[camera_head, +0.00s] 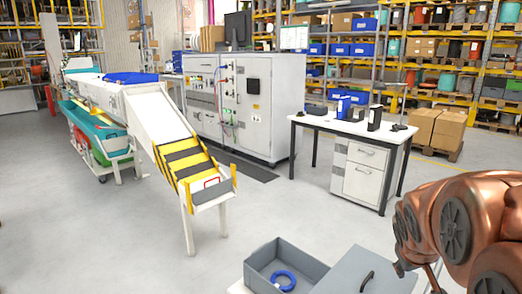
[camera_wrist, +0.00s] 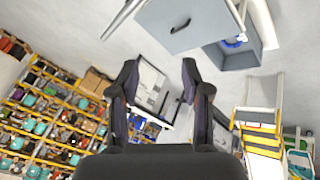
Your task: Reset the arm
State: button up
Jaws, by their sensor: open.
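My gripper (camera_wrist: 160,85) is open and empty in the wrist view, its two dark fingers apart with floor and a white table seen between and beyond them. In the head view my copper-coloured arm reaches in at the lower right, and the gripper itself does not show there. A grey open bin (camera_head: 268,262) stands at the bottom middle with a blue ring (camera_head: 284,281) inside. The bin (camera_wrist: 238,55) and the ring (camera_wrist: 234,42) also show at the top right of the wrist view.
A grey panel with a dark handle (camera_head: 366,281) lies right of the bin. A white desk (camera_head: 350,126) carries small dark and blue items. A conveyor chute (camera_head: 158,115) with yellow stripes stands left. A white cabinet (camera_head: 270,110) and shelves are behind. Open floor lies between.

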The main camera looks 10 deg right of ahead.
jog(key=s+a+r+g+y+p, duration=0.2)
jog(key=s+a+g+y+p, duration=0.2)
jog(key=s+a, duration=1.7)
jog(key=s+g+p, duration=0.2)
jog(key=p, duration=0.1)
jog(key=shift+s+r+g+y, duration=0.25)
jog(key=shift+s+g+y, duration=0.05)
jog(key=shift+s+y, duration=0.1)
jog(key=shift+w, duration=0.1)
jog(key=shift+c, duration=0.5)
jog(key=shift+a, duration=0.1)
